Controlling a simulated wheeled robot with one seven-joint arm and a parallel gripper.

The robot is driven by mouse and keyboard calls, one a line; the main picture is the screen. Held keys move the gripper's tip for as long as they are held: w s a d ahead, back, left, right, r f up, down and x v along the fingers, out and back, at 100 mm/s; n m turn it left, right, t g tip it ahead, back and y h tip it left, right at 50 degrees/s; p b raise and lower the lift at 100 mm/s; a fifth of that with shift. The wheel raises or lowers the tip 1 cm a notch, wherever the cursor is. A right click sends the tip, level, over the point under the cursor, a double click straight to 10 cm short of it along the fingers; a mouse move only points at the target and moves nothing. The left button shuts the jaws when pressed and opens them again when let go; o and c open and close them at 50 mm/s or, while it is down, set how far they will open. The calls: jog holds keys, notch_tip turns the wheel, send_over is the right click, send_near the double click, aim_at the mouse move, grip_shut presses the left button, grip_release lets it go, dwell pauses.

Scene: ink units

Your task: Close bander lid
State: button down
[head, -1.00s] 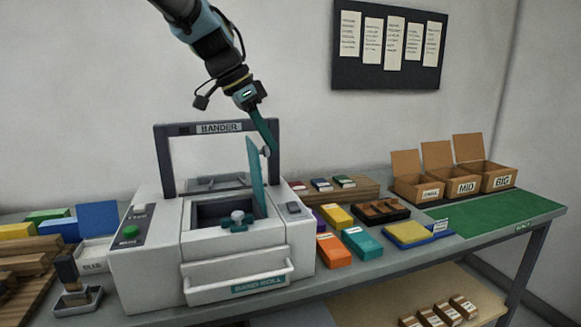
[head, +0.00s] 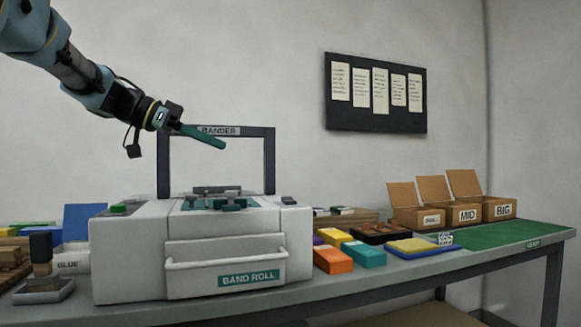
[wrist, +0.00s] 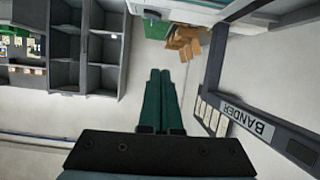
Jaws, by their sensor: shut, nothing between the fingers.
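The bander (head: 225,250) is a grey-white machine on the bench with a dark arch and a front drawer marked BAND ROLL. Its teal lid (head: 195,205) lies about flat on the machine's top, with grey and teal parts showing above it. The low view does not show whether the lid sits fully down. My gripper (head: 224,144) is above the lid and apart from it, in front of the arch's top bar in the picture. Its long teal fingers are shut and empty, pointing right. The wrist view shows the fingertips (wrist: 160,73) together, with the arch (wrist: 240,115) to their right.
A green button (head: 124,208) is on the bander's left top. A stamp-like tool (head: 42,255) stands left of the bander. Orange (head: 332,259) and teal (head: 363,254) blocks lie to its right, with open cardboard boxes (head: 467,215) beyond. The green mat (head: 530,233) looks clear.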

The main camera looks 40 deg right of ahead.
aim_at(185, 207)
jog(key=shift+g+h, duration=0.3)
jog(key=shift+h, duration=0.3)
jog(key=a+f+b, duration=0.1)
jog(key=f+b, duration=0.1)
jog(key=b, duration=0.1)
jog(key=w+a+f+b, duration=0.1)
jog(key=a+f+b, duration=0.1)
jog(key=b, duration=0.2)
jog(key=w+a+f+b, duration=0.1)
jog(key=a+f+b, duration=0.1)
jog(key=b, duration=0.2)
jog(key=shift+a+f, duration=0.15)
jog(key=shift+f, duration=0.25)
jog(key=shift+b, duration=0.3)
jog(key=shift+r, duration=0.1)
